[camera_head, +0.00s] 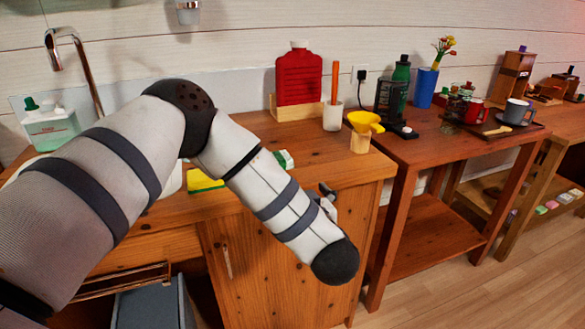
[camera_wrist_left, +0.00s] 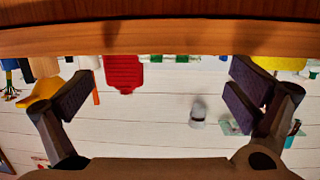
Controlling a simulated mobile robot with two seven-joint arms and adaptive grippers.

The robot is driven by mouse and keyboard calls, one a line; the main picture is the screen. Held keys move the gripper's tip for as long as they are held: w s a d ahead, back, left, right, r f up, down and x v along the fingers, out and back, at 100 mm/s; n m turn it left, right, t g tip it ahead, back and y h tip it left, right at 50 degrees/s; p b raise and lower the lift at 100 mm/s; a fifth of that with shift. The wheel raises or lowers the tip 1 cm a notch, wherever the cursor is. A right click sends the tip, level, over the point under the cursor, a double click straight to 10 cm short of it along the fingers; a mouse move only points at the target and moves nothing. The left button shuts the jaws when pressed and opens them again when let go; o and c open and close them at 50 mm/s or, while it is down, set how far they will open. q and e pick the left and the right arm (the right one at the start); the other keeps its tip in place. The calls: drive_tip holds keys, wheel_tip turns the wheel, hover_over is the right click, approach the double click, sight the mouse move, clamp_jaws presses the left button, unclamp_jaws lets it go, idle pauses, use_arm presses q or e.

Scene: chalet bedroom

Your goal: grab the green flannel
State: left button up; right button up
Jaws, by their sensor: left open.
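I cannot make out a green flannel for certain. A small green and white item (camera_head: 284,160) lies on the wooden counter, partly hidden behind my left forearm; I cannot tell if it is cloth. Small green patches (camera_wrist_left: 181,58) show above the counter edge in the left wrist view, which is upside down. My left gripper (camera_wrist_left: 162,92) is open with nothing between its fingers, facing the counter's edge. In the head view it is mostly hidden behind the forearm, with a small part (camera_head: 328,197) showing by the counter's front corner. My right gripper is out of view.
A side table (camera_head: 440,140) with bottles and mugs stands right. A grey bin (camera_head: 150,308) sits below.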

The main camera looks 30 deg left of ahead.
sight(282, 157)
use_arm(q)
drive_tip(key=shift+n+g+y, duration=0.4)
drive_tip(key=shift+n+y, duration=0.1)
drive_tip(key=shift+y, duration=0.1)
drive_tip(key=r+x, duration=0.1)
drive_tip(key=x, duration=0.7)
drive_tip(key=r+b+x, duration=0.1)
drive_tip(key=x, duration=0.4)
drive_tip(key=shift+a+r, duration=0.3)
drive_tip(key=shift+r, duration=0.1)
drive_tip(key=c, duration=0.8)
